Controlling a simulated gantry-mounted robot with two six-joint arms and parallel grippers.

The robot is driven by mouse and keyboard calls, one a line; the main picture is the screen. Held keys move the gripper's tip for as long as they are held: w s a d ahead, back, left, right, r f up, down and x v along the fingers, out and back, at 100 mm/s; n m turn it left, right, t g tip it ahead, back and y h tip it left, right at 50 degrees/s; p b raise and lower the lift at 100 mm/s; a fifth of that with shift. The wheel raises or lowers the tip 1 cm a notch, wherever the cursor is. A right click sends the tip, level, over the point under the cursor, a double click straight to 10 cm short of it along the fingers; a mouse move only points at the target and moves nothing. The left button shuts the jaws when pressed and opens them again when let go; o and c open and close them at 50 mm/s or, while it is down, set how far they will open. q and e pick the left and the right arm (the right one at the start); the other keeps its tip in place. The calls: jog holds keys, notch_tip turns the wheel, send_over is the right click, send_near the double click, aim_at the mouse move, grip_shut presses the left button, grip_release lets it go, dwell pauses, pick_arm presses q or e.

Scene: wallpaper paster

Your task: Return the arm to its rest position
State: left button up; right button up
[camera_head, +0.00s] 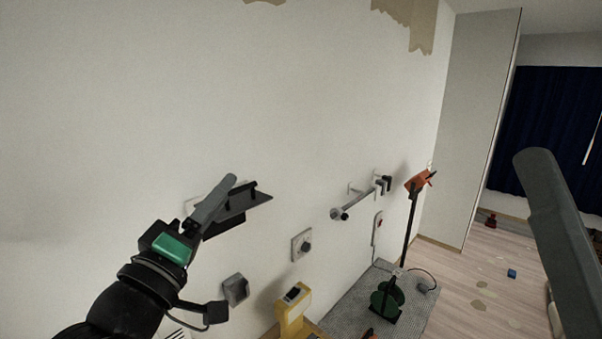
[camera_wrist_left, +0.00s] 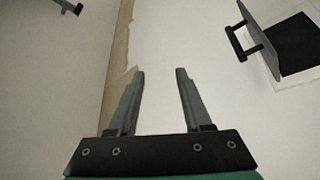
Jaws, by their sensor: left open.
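My left gripper (camera_head: 230,182) reaches in from the lower left in the head view, in front of the pale wall. In the left wrist view its two grey fingers (camera_wrist_left: 160,72) stand apart with nothing between them. It is open and empty. A dark flap with a black handle (camera_head: 247,203) shows on the wall beside the fingers in the head view. It also shows in the left wrist view as a grey flap (camera_wrist_left: 262,45), to the right of and apart from the fingers. A large grey bar at the right edge, seemingly part of my right arm, does not show its jaw state.
The wall carries a metal bar fixture (camera_head: 357,202), a switch box (camera_head: 302,244) and a grey box (camera_head: 235,289). Open wooden floor (camera_head: 470,270) lies at the right.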

pick_arm(q)
jog(key=s+a+r+m+t+y, duration=0.2)
jog(key=s+r+m+t, duration=0.1)
jog(key=s, duration=0.7)
jog(key=s+a+r+m+t+y, duration=0.2)
jog(key=s+a+r+m+t, duration=0.1)
jog(key=s+r, duration=0.5)
jog(key=s+m+t, duration=0.1)
jog(key=s+m, duration=0.1)
jog(key=s, duration=0.1)
jog(key=shift+s+a+m+y, duration=0.2)
jog(key=shift+a+m+y, duration=0.05)
jog(key=shift+m+y, duration=0.05)
jog(key=shift+r, duration=0.1)
dwell(0.3)
